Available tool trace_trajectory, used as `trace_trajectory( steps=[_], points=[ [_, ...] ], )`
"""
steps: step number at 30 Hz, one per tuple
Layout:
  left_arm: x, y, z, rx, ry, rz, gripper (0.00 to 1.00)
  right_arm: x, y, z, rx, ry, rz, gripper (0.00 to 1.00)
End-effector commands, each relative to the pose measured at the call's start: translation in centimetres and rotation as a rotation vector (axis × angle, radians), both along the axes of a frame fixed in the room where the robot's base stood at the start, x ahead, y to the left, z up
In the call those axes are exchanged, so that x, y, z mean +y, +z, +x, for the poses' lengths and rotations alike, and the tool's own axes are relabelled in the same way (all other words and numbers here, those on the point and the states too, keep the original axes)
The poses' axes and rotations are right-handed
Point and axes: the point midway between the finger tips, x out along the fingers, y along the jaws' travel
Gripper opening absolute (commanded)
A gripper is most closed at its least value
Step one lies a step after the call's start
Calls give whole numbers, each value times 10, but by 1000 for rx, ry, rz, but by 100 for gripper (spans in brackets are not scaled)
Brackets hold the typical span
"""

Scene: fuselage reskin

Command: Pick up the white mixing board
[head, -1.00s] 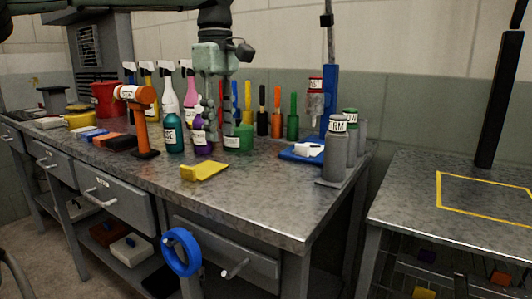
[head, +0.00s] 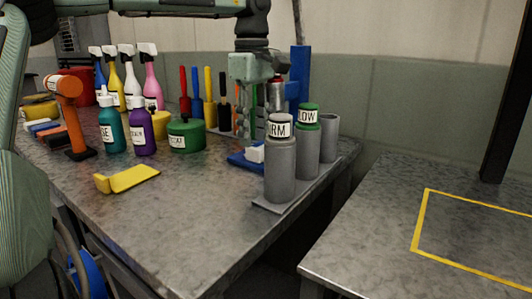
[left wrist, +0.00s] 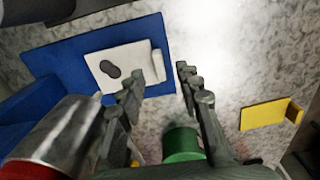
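The white mixing board (left wrist: 118,66) lies on a blue base (left wrist: 60,58) in the left wrist view, with a dark spot on its face and a raised edge on the right. In the head view a small white part of the board (head: 255,153) shows on the blue base (head: 243,161), behind the grey canisters. My left gripper (head: 253,132) points down above the base. In the left wrist view its fingers (left wrist: 162,74) are apart with nothing between them, close to the board's right edge. My right gripper is not in view.
Grey canisters (head: 280,170) stand just in front of the base, and a silver can with red (left wrist: 60,135) is close by the left fingers. A green pot (head: 187,136), bottles and a yellow scraper (head: 133,179) are to the left. The front bench is clear.

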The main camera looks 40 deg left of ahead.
Motion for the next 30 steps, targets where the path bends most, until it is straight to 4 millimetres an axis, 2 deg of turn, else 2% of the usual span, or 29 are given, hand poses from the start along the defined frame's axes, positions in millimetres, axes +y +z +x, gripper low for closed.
trace_trajectory(
  steps=[1, 4, 11, 20, 30],
  points=[
    [0, -10, -1, 4, 0, -2, 34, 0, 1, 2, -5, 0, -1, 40],
    [0, -22, -1, 2, 0, -2, 34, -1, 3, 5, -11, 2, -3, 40],
    [0, -26, -1, 0, 0, -1, 34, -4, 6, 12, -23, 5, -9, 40],
    [0, -26, -1, 0, 0, -1, 0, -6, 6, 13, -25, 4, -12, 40],
    [0, -25, 0, 0, 0, -1, 0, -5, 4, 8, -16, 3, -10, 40]
  ],
)
